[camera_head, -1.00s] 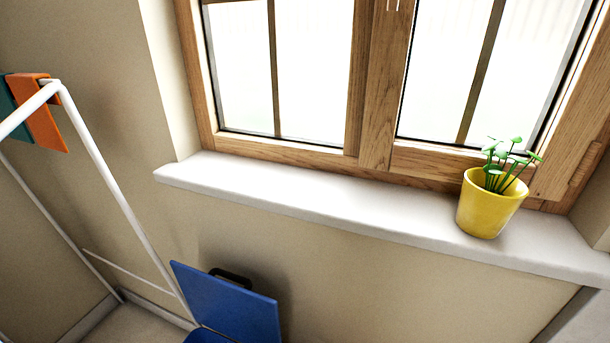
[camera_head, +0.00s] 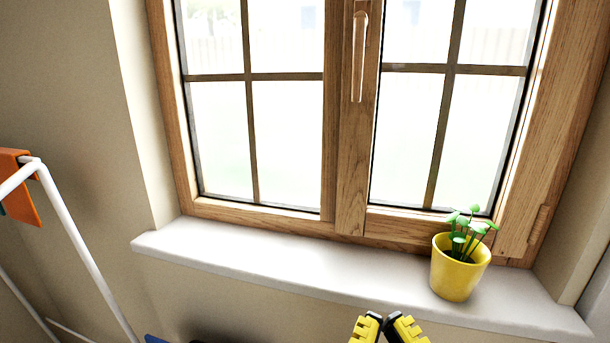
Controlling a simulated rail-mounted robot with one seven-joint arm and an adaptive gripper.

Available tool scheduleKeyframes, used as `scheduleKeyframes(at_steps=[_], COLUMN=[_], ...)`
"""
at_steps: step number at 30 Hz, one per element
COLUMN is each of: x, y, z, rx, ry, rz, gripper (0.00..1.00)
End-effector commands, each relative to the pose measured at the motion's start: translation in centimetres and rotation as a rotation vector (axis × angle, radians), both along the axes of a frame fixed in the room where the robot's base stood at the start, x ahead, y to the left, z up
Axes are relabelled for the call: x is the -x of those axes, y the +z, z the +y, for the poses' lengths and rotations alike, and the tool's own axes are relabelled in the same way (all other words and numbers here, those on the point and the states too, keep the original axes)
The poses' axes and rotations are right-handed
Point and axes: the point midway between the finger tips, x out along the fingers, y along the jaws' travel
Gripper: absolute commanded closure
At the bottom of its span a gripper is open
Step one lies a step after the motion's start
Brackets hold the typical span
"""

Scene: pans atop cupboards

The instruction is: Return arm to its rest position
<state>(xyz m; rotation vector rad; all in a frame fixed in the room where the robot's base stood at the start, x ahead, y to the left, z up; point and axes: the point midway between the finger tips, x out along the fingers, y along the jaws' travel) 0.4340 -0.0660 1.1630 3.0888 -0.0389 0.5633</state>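My gripper (camera_head: 388,326) shows at the bottom edge of the head view, right of centre. Only the tips of its two yellow and black fingers are in view. The tips are close together with a small gap between them, and I see nothing held there. It is in front of the windowsill, below and left of the potted plant. The rest of my arm is out of view.
A yellow pot (camera_head: 456,268) with a green plant (camera_head: 467,232) stands on the white windowsill (camera_head: 270,270). Behind is a wooden window (camera_head: 352,180) with a handle (camera_head: 359,58). A white rack (camera_head: 85,250) with an orange item (camera_head: 20,190) stands left.

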Motion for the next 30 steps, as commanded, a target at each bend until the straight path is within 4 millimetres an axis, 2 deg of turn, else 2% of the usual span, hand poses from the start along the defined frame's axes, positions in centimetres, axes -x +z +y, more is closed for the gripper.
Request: scheduleKeyframes(at_steps=[1,5,18,21,25,30], x=[0.0,-0.1,-0.1,-0.1,-0.1,-0.1], y=[4.3,9.4,28.4,32.0,34.6,34.8], z=[0.0,0.0,0.0,0.0,0.0,0.0], rx=[0.0,-0.001,-0.005,-0.006,-0.008,-0.008], ry=[0.0,0.001,0.003,0.003,0.003,0.004], rz=[0.0,0.0,0.0,0.0,0.001,0.001], gripper=[1.0,1.0,1.0,1.0,1.0,1.0])
